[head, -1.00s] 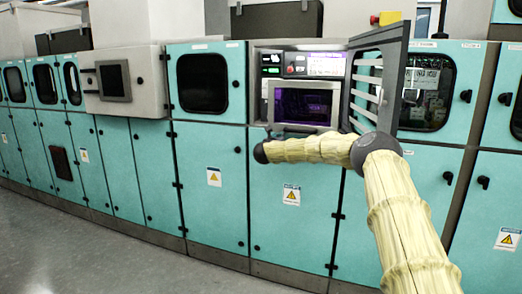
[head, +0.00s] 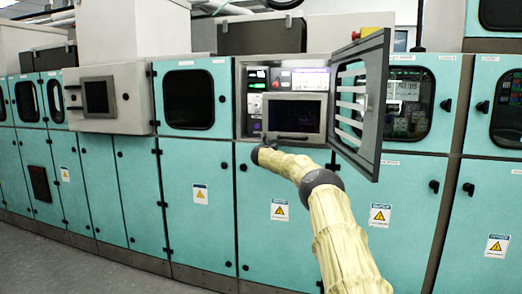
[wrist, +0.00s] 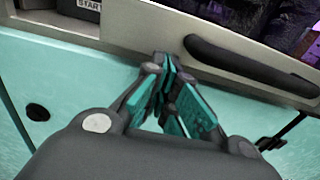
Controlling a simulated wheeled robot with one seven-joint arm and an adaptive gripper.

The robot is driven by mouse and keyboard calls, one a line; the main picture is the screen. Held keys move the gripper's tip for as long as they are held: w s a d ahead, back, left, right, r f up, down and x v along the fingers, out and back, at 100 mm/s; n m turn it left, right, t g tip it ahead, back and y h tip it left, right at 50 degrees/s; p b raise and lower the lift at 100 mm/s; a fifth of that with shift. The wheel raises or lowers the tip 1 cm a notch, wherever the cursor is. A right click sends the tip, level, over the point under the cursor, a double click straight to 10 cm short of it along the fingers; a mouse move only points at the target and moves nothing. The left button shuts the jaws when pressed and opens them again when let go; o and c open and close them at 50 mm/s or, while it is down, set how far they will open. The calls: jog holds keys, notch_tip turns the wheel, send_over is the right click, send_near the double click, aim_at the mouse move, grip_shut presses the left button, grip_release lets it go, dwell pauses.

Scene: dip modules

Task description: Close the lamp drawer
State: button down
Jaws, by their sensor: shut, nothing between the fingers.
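The lamp drawer (head: 294,116) has a grey front with a dark window and a dark bar handle (head: 291,138) along its lower edge. It sits in the open bay of the teal cabinet; how far it stands out is hard to tell. In the wrist view, its pale front panel (wrist: 140,25) and dark handle (wrist: 250,68) fill the upper part. My gripper (wrist: 165,62) is shut and empty, its tips at the panel just left of the handle's left end. Contact is unclear. In the head view, my gripper (head: 265,145) is small, below the drawer's left corner.
A slatted grey door (head: 372,105) stands open to the right of the bay. Control panels with a red button (head: 277,84) sit above and left of the drawer. Teal cabinet doors (head: 280,195) lie below. Grey floor (head: 60,265) is free at lower left.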

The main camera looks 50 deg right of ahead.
jog(key=shift+w+d, duration=0.1)
jog(key=shift+d, duration=0.35)
jog(key=shift+f+b, duration=0.1)
jog(key=shift+b, duration=0.2)
